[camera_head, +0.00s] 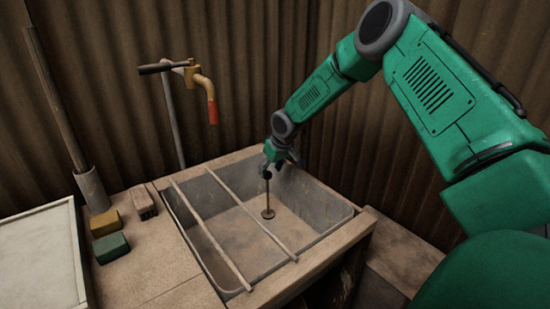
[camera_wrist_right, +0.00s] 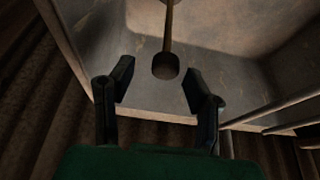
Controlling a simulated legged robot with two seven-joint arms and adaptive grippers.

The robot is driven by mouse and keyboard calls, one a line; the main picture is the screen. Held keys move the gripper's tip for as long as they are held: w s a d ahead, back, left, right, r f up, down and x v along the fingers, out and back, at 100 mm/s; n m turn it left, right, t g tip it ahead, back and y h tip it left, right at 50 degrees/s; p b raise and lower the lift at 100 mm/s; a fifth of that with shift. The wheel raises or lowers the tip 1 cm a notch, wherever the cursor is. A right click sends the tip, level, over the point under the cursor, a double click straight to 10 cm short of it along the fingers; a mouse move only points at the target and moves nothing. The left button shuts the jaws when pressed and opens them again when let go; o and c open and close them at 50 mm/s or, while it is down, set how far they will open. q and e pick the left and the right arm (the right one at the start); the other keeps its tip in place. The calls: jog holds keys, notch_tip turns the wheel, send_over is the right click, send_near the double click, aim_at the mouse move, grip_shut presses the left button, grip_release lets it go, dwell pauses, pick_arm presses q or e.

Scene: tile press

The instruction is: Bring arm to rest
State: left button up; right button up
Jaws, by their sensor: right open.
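My right gripper (camera_head: 275,160) is at the far end of the sink, at the end of my green arm. In the wrist view its two dark fingers (camera_wrist_right: 157,80) are spread apart with nothing clamped between them. A thin rod tool (camera_head: 268,195) with a round foot stands about upright in the sink, just below the gripper. In the wrist view the tool's knobbed top (camera_wrist_right: 166,66) shows between and just past the fingertips. My left gripper is not in view.
The grey sink (camera_head: 195,232) is set in a wooden counter (camera_head: 145,270), with two thin bars across it. A brass tap (camera_head: 203,82) stands behind. Yellow (camera_head: 105,223) and green (camera_head: 111,247) blocks, a brush (camera_head: 144,203) and a white-framed tray (camera_head: 70,206) lie at left.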

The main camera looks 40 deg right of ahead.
jog(key=v, duration=0.8)
jog(key=shift+s+r, duration=0.15)
jog(key=shift+r, duration=0.2)
jog(key=shift+r, duration=0.1)
